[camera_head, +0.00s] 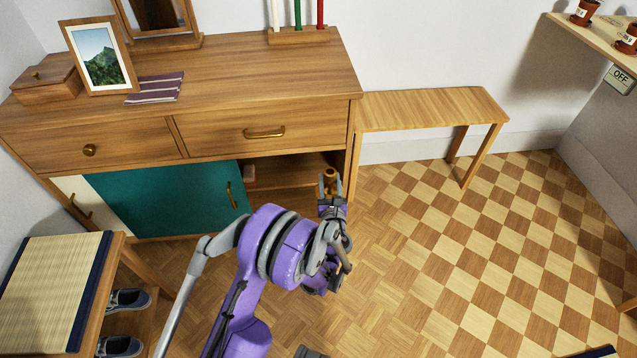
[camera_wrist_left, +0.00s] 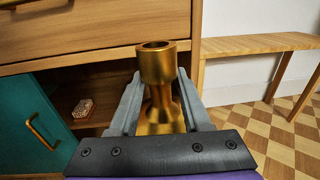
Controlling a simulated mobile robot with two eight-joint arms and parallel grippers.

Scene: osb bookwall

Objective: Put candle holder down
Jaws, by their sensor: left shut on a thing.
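A brass candle holder (camera_head: 330,177) is in my left gripper (camera_head: 329,187), in front of the open right part of the sideboard. In the left wrist view the candle holder (camera_wrist_left: 158,85) stands upright between the two grey fingers of my left gripper (camera_wrist_left: 160,102), which are shut on it. Its lower end is hidden by the gripper. My right gripper is not clearly in view; only a small dark part shows at the bottom edge of the head view.
The wooden sideboard (camera_head: 235,77) has a teal sliding door (camera_head: 165,198) at left and an open compartment (camera_head: 285,172) at right. A small patterned box (camera_wrist_left: 83,108) lies inside. A wooden bench (camera_head: 430,106) stands to the right. The checkered floor (camera_head: 480,230) is clear.

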